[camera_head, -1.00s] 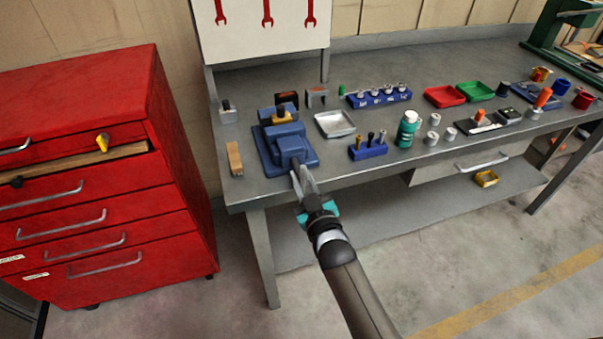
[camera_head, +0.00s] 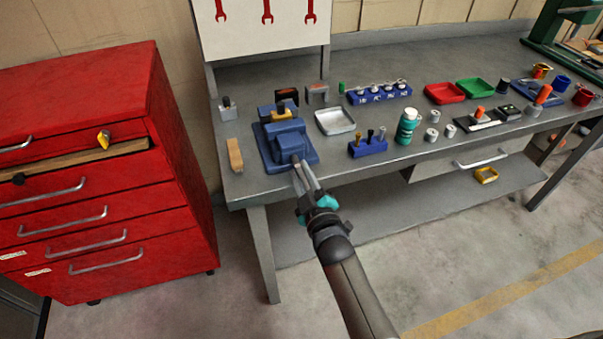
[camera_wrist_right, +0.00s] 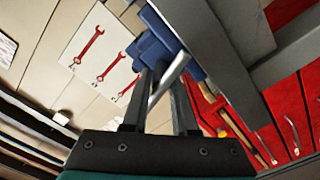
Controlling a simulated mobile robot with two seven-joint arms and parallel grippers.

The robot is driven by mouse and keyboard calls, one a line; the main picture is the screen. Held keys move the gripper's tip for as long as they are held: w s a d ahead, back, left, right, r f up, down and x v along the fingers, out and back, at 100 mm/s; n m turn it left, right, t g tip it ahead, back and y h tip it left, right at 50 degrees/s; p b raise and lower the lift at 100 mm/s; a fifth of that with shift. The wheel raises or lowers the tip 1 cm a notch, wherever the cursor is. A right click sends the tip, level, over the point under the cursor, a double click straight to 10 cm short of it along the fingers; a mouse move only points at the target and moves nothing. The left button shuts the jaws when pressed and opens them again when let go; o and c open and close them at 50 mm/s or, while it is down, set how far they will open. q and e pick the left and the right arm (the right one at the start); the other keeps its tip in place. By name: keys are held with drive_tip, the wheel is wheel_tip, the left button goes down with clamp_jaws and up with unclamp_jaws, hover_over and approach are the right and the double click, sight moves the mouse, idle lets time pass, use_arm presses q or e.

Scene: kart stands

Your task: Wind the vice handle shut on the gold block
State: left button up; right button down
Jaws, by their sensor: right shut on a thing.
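The blue vice (camera_head: 286,148) stands at the left front of the grey workbench, and it also shows in the right wrist view (camera_wrist_right: 153,45). The gold block (camera_head: 281,112) sits between its jaws; from here I cannot tell whether both jaws touch it. The silver vice handle (camera_wrist_right: 168,78) runs slanting between the fingers of my right gripper (camera_wrist_right: 160,85). In the head view my right gripper (camera_head: 303,175) is at the front of the vice, shut on the handle. My left gripper is not in view.
The workbench (camera_head: 240,190) has a wooden-handled brush-like piece (camera_head: 235,155) left of the vice. A metal tray (camera_head: 335,121) and a blue holder (camera_head: 368,146) stand right of it. A red drawer cabinet (camera_head: 100,190) stands at the left. The floor in front is clear.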

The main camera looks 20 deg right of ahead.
drive_tip(key=c, duration=0.8)
unclamp_jaws()
drive_tip(key=shift+o, duration=0.2)
drive_tip(key=s+p, duration=0.1)
drive_tip(key=s, duration=1.4)
drive_tip(key=shift+d+p, duration=0.3)
